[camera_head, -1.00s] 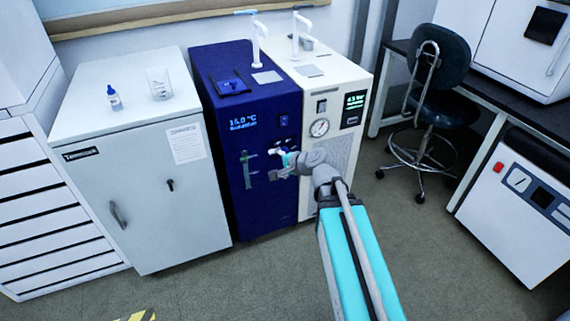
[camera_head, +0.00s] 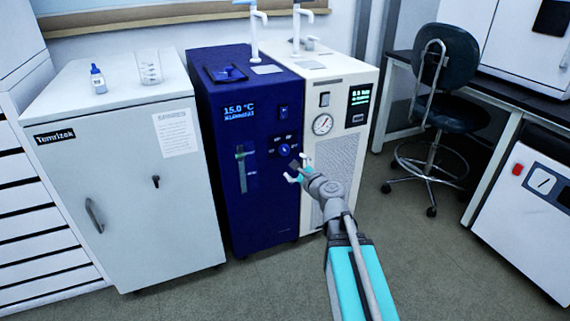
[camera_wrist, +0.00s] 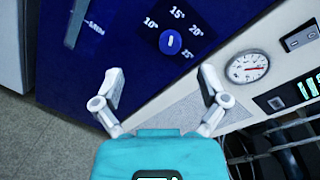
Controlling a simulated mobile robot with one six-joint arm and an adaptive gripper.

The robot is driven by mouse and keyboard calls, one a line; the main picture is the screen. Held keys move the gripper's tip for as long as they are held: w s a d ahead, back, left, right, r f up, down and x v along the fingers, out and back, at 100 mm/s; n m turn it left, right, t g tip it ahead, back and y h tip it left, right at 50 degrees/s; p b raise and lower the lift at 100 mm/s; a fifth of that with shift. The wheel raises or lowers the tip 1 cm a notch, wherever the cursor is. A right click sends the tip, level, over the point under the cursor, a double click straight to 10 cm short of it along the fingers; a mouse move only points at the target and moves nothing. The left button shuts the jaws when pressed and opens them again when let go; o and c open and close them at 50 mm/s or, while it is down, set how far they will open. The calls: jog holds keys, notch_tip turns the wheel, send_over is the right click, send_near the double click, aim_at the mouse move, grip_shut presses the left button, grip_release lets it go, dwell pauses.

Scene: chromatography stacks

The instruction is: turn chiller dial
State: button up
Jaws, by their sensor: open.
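The dark blue chiller (camera_head: 230,185) stands in the middle of the head view, with a display reading 15.0 °C. Its round blue dial (camera_head: 284,150) is on the front panel; in the wrist view the dial (camera_wrist: 170,42) has a white pointer mark and printed temperatures 10°, 15°, 20° and 25° around it. My gripper (camera_head: 297,170) is in front of the chiller, just below and right of the dial. In the wrist view my gripper (camera_wrist: 162,82) is open and empty, fingers spread, with the dial beyond the fingertips and apart from them.
A white unit with a pressure gauge (camera_head: 322,124) stands right against the chiller. A grey cabinet (camera_head: 120,200) stands left, holding a small bottle (camera_head: 97,77) and a beaker (camera_head: 149,68). A chair (camera_head: 445,90) is at right. Floor in front is clear.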

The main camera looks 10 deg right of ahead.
aim_at(285, 151)
jog(key=d+f+m+b, duration=0.1)
jog(key=d+f+m+t+h+b, duration=0.1)
jog(key=f+m+b, duration=0.1)
jog(key=shift+w+d+h, duration=0.25)
jog(key=shift+w+h, duration=0.05)
jog(key=shift+w, duration=0.05)
jog(key=shift+w, duration=0.15)
jog(key=shift+x, duration=6.8)
jog(key=c, duration=1.1)
jog(key=shift+c, duration=0.2)
